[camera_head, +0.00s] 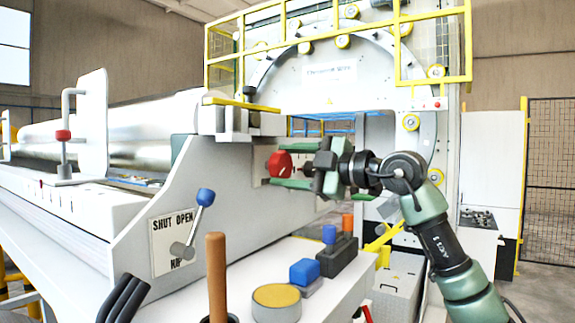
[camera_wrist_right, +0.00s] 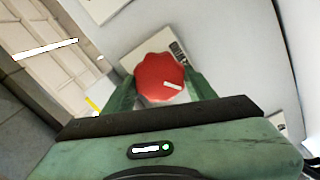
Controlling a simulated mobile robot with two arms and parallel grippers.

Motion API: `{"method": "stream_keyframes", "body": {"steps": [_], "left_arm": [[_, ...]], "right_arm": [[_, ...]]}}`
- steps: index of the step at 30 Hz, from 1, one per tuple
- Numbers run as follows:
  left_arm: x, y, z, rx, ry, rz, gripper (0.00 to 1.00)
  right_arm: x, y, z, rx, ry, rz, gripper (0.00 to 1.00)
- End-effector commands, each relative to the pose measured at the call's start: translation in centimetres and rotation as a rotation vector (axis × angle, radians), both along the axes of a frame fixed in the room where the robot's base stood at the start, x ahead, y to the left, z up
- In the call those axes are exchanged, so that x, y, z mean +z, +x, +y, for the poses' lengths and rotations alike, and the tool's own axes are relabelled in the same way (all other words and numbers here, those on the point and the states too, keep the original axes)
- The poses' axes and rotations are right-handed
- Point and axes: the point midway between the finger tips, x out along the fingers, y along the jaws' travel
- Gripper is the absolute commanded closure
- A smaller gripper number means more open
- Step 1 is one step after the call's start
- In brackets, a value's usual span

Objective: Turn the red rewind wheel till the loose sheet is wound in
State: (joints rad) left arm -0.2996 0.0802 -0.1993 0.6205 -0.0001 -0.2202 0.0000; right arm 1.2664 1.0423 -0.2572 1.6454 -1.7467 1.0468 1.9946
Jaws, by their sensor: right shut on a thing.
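The red rewind wheel (camera_head: 279,164) is a lobed knob on the side of the pale machine. My right gripper (camera_head: 284,171) reaches it from the right, with one green finger above and one below. In the right wrist view, the wheel (camera_wrist_right: 160,77) sits between the two fingers of the right gripper (camera_wrist_right: 161,88), with a white mark on its face. The right gripper is shut on the wheel. A long silver roll (camera_head: 150,127) lies along the machine at the left. I cannot make out a loose sheet end. My left gripper is not in view.
A lever with a blue knob (camera_head: 205,197) stands by a "SHUT OPEN" sign (camera_head: 172,241). The front ledge holds a brown handle (camera_head: 216,275), a yellow-topped round tin (camera_head: 276,296) and a blue block (camera_head: 304,271). A large grey ring frame (camera_head: 290,75) with yellow rails stands behind.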

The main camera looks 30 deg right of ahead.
Motion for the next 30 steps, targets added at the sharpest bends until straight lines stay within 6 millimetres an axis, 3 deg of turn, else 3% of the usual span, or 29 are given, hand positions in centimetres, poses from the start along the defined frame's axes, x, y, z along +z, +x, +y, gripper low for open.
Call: {"method": "stream_keyframes", "body": {"steps": [23, 24, 26, 30], "left_arm": [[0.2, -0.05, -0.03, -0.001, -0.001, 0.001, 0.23], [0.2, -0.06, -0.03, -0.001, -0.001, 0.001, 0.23], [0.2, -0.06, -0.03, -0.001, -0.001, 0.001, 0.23], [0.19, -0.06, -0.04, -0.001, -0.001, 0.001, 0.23]], "right_arm": [[0.2, -0.02, -0.14, -0.002, 0.095, 0.034, 0.85], [0.2, -0.02, -0.14, -0.002, 0.095, 0.034, 0.36], [0.18, -0.01, -0.13, -0.002, 0.094, 0.034, 0.23], [0.12, 0.0, -0.09, -0.001, 0.093, 0.036, 0.23]]}}
